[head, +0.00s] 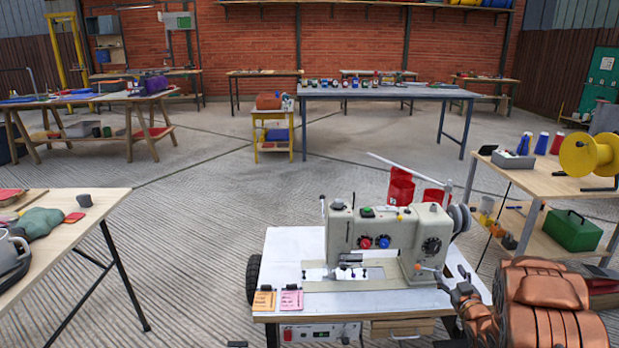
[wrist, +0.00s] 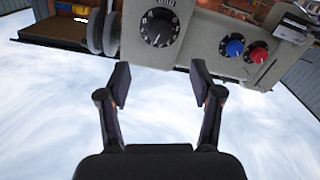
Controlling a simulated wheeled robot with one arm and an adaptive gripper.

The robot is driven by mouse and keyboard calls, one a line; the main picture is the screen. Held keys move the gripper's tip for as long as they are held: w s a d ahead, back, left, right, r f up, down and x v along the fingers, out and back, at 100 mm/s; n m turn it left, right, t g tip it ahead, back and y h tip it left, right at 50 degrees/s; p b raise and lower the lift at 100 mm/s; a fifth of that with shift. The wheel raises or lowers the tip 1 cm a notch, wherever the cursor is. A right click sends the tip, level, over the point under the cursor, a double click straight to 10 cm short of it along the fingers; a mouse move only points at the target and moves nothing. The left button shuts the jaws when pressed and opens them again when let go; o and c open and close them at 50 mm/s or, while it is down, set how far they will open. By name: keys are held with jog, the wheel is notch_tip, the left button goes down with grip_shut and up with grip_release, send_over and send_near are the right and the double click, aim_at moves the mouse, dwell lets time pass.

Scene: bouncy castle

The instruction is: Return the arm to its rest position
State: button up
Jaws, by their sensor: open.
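My gripper (wrist: 161,83) is open in the wrist view, its two dark fingers apart with nothing between them. In the head view my copper-coloured arm is folded at the lower right, and my gripper (head: 454,281) shows small beside the right end of a cream sewing machine (head: 375,245). In the wrist view the machine's grey body (wrist: 205,45), with a black dial and blue and red knobs, lies just past the fingertips. I cannot tell the exact gap between fingers and machine.
The machine stands on a white-topped table (head: 285,245) with orange and pink notes at its front. A workbench (head: 545,185) with a yellow spool and a green box (head: 572,231) is at the right. Another table (head: 85,215) is at the left. Concrete floor beyond is largely clear.

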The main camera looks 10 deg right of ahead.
jog(key=s+a+r+m+g+h+p, duration=0.1)
jog(key=s+a+r+g+p, duration=0.25)
jog(key=r, duration=0.35)
jog(key=s+a+r+g+h+p, duration=0.1)
jog(key=s+a+r+g+p, duration=0.1)
jog(key=s+r+g+p, duration=0.3)
jog(key=s+a+r+m+g+h+p, duration=0.1)
jog(key=a+r+p, duration=0.15)
jog(key=r, duration=0.55)
jog(key=s+a+r+g+y+p, duration=0.1)
jog(key=s+a+r+g+p, duration=0.2)
jog(key=s, duration=1)
jog(key=s+a+r+g+y+p, duration=0.2)
jog(key=s+a+r+p, duration=0.4)
jog(key=s+a+r, duration=0.3)
jog(key=s+a+r+g+y+p, duration=0.1)
jog(key=s+a+r+g+p, duration=0.4)
jog(key=s+a, duration=0.7)
jog(key=s+r, duration=0.1)
jog(key=s, duration=0.4)
jog(key=shift+a+y, duration=0.2)
jog(key=shift+y, duration=0.1)
